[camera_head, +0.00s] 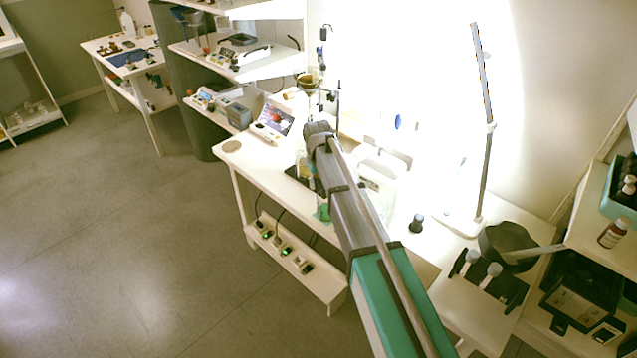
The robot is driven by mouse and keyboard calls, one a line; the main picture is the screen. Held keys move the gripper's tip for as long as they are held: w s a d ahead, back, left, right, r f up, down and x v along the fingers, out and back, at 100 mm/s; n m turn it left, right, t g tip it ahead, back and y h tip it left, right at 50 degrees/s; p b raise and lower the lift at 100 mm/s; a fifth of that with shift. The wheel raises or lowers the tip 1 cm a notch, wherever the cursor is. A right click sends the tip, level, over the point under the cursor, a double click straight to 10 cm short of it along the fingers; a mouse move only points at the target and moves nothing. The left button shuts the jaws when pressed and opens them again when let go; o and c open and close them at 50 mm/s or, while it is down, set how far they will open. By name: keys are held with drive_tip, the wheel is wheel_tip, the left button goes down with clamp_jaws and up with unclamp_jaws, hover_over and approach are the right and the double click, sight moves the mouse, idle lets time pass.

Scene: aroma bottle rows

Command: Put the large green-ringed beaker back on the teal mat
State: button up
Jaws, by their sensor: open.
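My arm reaches from the lower right to above the white bench, and its dark far joint hides what is behind it. My gripper and its jaws do not show. A small green patch (322,213) shows at the bench's front edge, just left of my arm. I cannot tell whether it is the teal mat or part of the green-ringed beaker. Pale, glassy shapes stand close above it, partly behind the arm and too small to make out. I cannot clearly make out the large beaker.
The white bench (262,177) holds a device with a screen (275,122) and a stand with a funnel (308,83). A small dark cup (416,223) stands right of my arm, and a dark pan (505,243) farther right. A lower shelf (325,287) bears several small devices. The left floor is clear.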

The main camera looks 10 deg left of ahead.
drive_tip(key=shift+r+p, duration=0.95)
drive_tip(key=shift+r, duration=0.25)
